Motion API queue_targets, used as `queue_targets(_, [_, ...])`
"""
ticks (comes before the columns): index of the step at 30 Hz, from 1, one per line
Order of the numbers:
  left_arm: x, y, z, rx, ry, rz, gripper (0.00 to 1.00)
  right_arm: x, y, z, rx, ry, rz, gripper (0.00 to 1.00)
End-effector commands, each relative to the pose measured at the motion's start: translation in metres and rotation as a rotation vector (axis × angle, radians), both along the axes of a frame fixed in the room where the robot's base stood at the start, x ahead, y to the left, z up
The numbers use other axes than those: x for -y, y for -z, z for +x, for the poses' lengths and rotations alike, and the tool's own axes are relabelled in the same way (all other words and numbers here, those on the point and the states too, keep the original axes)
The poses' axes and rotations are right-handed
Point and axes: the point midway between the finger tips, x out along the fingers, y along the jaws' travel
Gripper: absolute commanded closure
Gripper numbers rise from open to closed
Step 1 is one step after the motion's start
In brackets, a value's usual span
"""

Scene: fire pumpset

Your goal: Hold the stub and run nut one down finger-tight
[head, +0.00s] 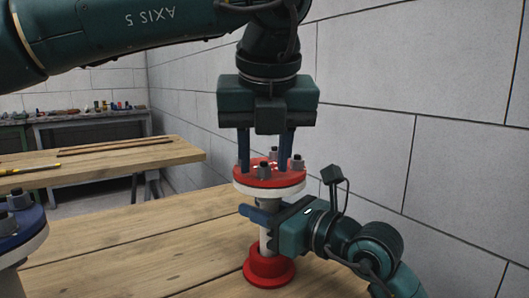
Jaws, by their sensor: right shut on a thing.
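The stub is a pale upright pipe (266,240) below a round red flange (252,176) with a white rim, above a red base collar (269,272) on the table. Several dark studs with grey nuts stand on the flange, one nut at the front (265,170) and one at the right (298,163). My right gripper (255,213) comes from the right and is shut on the stub just under the flange. My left gripper (265,158) points straight down over the flange, its blue fingers spread apart. Which nut lies between the fingers, and whether they touch it, I cannot tell.
A wooden table (150,250) carries the stub, with bare boards to its left. A blue flange (20,222) with nuts stands at the left edge. Behind is another wooden bench (110,160) with rods. A block wall (440,130) rises close on the right.

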Motion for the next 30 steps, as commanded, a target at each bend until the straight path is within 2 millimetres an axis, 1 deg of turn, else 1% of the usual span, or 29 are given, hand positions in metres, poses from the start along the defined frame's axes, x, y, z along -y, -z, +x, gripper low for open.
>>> queue_targets(1, [0.0,-0.0001,0.0,0.0,0.0,0.0,0.68,-0.0001,0.0007,0.0001,-0.001,0.0,-0.002,1.0])
queue_targets(12, [0.0,-0.0004,-0.0002,0.0,0.0,0.0,0.99,0.0,0.0007,0.0001,-0.002,0.0,-0.001,1.0])
queue_targets(13, [0.0,-0.0004,-0.0002,0.0,0.0,0.0,1.0,0.0,0.0007,0.0001,-0.002,0.0,-0.001,1.0])
queue_targets(23, [-0.0004,-0.0001,-0.0002,-0.002,0.037,-0.001,1.0,0.0,0.0007,0.0002,-0.002,0.0,-0.001,1.0])
queue_targets(30, [-0.0019,0.0002,-0.0004,-0.004,0.173,-0.002,1.0,0.0,0.0008,0.0002,-0.002,0.0,-0.001,1.0])
